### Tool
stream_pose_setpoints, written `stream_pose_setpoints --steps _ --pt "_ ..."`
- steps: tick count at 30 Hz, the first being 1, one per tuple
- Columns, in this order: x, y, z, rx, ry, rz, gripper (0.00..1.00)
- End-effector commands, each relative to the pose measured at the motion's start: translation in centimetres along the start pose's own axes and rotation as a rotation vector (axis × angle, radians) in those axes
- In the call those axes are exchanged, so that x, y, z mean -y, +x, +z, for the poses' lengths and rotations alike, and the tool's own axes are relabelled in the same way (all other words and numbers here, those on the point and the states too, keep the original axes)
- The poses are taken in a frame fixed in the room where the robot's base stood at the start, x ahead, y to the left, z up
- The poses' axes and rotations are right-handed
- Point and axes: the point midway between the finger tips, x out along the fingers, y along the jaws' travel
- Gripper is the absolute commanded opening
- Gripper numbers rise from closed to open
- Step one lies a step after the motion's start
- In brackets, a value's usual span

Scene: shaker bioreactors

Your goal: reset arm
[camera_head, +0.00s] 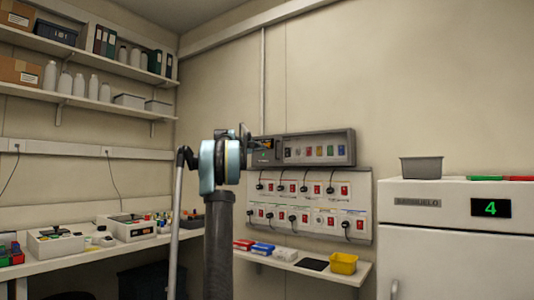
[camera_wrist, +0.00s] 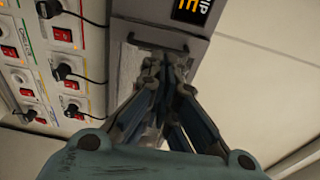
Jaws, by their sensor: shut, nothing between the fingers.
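My gripper (camera_wrist: 158,80) shows in the wrist view, its fingers drawn together with nothing between them. Behind the fingertips is a grey panel or case (camera_wrist: 190,48) with a dark label; I cannot tell whether the fingers touch it. In the head view my arm (camera_head: 219,165) rises in the middle, in front of the back wall. The gripper's fingers cannot be made out there.
A wall panel of red switches and plugged cables (camera_head: 310,205) hangs behind my arm, below a grey unit (camera_head: 335,148). A white cabinet (camera_head: 455,240) stands at right. A narrow shelf holds a yellow bin (camera_head: 343,264). A bench (camera_head: 70,258) with devices lies at left.

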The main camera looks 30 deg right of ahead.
Motion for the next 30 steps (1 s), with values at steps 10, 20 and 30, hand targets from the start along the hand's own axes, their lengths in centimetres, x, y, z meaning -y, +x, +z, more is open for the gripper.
stream_pose_setpoints --steps 10,20,30 --pt "0.0 -3.9 0.2 -0.002 0.0 0.0 0.0" --pt "0.3 -5.0 0.5 0.038 -0.016 -0.02 0.0" --pt "0.4 -15.4 5.6 0.462 -0.217 -0.197 0.0"
